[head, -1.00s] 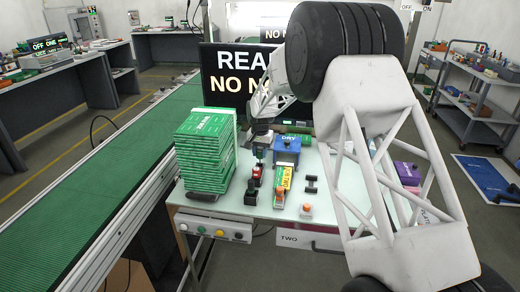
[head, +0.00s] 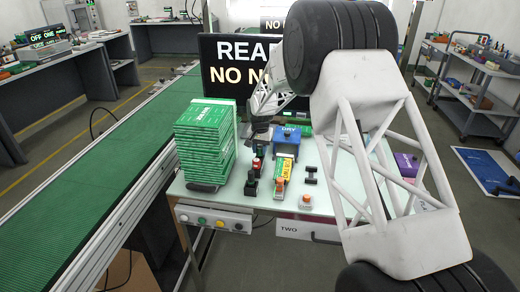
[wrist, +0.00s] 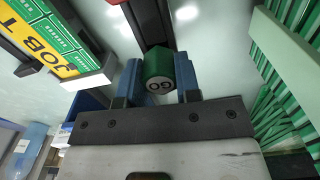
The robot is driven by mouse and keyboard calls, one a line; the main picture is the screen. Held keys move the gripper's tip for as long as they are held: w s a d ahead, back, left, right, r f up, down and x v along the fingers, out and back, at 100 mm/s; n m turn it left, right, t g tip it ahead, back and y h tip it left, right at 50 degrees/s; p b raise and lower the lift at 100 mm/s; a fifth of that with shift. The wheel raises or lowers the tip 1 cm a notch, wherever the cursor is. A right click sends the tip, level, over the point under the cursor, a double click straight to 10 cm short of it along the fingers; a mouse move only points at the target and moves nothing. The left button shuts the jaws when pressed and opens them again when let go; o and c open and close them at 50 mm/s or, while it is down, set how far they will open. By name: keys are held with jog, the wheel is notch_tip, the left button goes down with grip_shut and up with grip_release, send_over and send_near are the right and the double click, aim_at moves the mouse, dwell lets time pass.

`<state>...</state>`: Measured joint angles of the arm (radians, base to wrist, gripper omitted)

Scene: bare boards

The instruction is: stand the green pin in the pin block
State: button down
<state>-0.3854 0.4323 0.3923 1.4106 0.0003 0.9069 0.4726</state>
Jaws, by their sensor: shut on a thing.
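My gripper (wrist: 160,80) has its two blue fingers shut on the green pin (wrist: 158,66), whose dark end marked "GO" faces the wrist camera. In the head view my gripper (head: 261,138) is over the table behind a small red and black piece (head: 257,165), left of the blue box marked "DRY" (head: 287,143). In the wrist view a dark upright shape (wrist: 150,22) lies directly beyond the pin; I cannot tell whether the pin touches it. I cannot make out which thing is the pin block.
A tall stack of green boards (head: 205,145) stands close on the left. A green and yellow "JOB" box (head: 285,168), a black stand (head: 251,187), a black dumbbell-shaped piece (head: 311,175) and an orange-topped button (head: 306,201) are nearby.

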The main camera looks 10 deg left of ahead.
jog(key=c, duration=0.7)
grip_release()
jog(key=shift+c, duration=0.2)
jog(key=shift+r, duration=0.1)
jog(key=shift+r, duration=3.8)
jog(key=shift+r, duration=0.15)
notch_tip(320, 180, up, 8)
jog(key=shift+f, duration=0.2)
